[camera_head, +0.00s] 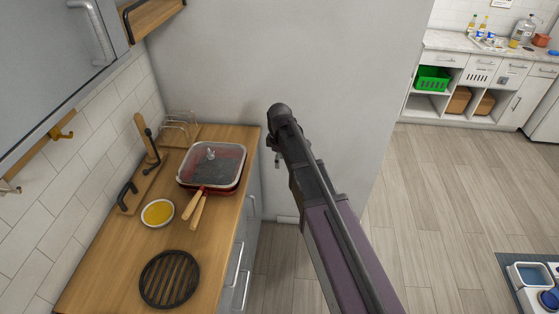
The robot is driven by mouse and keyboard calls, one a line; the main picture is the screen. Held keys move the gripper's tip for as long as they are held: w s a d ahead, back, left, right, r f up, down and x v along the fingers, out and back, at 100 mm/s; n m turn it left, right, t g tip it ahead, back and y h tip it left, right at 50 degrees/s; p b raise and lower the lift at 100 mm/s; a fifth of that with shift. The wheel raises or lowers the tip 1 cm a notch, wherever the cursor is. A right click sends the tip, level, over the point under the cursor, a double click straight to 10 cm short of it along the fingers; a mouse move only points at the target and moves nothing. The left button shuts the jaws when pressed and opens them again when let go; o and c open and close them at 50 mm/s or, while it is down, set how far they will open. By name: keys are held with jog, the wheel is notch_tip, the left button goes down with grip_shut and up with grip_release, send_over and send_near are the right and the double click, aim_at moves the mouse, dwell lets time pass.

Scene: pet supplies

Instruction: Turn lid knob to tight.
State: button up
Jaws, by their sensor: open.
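A red square pan (197,187) sits on the wooden counter, covered by a clear glass lid (228,162) with a pale rim. A small light knob (211,154) stands on top of the lid. Its markings are too small to read. My gripper (275,153) hangs to the right of the pan, apart from the lid and beyond the counter's right edge. It is open and small in the picture, partly hidden by my arm. Nothing shows between its fingers.
Two wooden utensils (195,208) lie against the pan's front. A bowl of yellow contents (157,213), a black round trivet (169,279), a wooden board (143,187) and a wire rack (181,124) share the counter (110,268). A wall (330,80) stands behind; open floor (440,200) lies right.

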dwell(0.3)
jog(key=m+t+y+p, duration=0.2)
jog(key=m+t+p, duration=0.3)
jog(key=m, duration=0.4)
send_near(211, 154)
notch_tip(211, 154, up, 4)
jog(key=g, duration=0.1)
jog(key=shift+s+d+r+m, duration=0.1)
jog(key=shift+s+d+m, duration=0.2)
jog(key=shift+d, duration=0.1)
jog(key=shift+f, duration=0.2)
jog(key=b+x, duration=1.2)
jog(key=x, duration=0.1)
jog(key=shift+w+a+f, duration=0.1)
jog(key=shift+w+f, duration=0.05)
grip_shut()
